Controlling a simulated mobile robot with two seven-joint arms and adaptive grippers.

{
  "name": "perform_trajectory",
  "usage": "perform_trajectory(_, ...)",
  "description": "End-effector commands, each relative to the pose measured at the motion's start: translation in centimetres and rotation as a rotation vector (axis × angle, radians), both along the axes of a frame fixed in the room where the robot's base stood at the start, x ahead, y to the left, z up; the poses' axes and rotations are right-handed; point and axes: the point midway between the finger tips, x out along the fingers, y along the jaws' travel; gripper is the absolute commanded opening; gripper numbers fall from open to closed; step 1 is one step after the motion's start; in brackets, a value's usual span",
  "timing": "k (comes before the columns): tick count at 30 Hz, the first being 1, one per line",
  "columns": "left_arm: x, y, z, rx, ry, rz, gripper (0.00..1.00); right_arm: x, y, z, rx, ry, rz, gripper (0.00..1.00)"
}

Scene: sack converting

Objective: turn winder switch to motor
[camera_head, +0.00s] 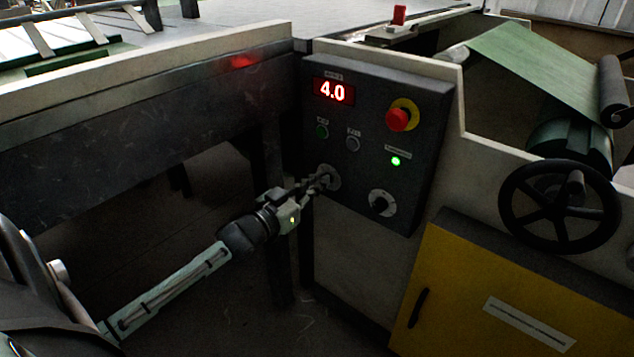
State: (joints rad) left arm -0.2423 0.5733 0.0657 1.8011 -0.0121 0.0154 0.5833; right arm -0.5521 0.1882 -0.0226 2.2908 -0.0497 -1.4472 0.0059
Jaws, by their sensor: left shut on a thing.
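A dark control panel (425,150) is fixed to the cream machine side. Low on it sit two round rotary switches with pale dials. My left gripper (322,182) comes up from the lower left and is shut on the left rotary switch (331,174); its fingers hide most of that knob, so its setting cannot be told. The right rotary switch (382,203) is free, with a black knob on a pale plate. The labels are too small to read, so I cannot tell which one is the winder switch. My right gripper is not in view.
The panel also bears a red display (333,92) reading 4.0, a red stop button (398,119) on yellow, a green button (322,131), a grey button (352,144) and a lit green lamp (395,161). A black handwheel (560,205) and yellow cabinet (490,290) stand right.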

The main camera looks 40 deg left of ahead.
Motion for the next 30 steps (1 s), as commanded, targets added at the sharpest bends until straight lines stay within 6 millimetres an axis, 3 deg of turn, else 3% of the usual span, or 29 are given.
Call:
perform_trajectory(8, 0.0, -0.1, 0.1, 0.057, -0.004, 0.000, 0.00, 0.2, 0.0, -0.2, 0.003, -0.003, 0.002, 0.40)
perform_trajectory(21, -0.1, -0.5, 0.1, 0.386, -0.029, 0.000, 0.00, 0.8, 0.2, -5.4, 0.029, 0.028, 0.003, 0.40)
perform_trajectory(30, -0.1, -0.7, -0.2, 0.618, -0.049, 0.000, 0.00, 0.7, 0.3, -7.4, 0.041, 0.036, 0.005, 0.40)
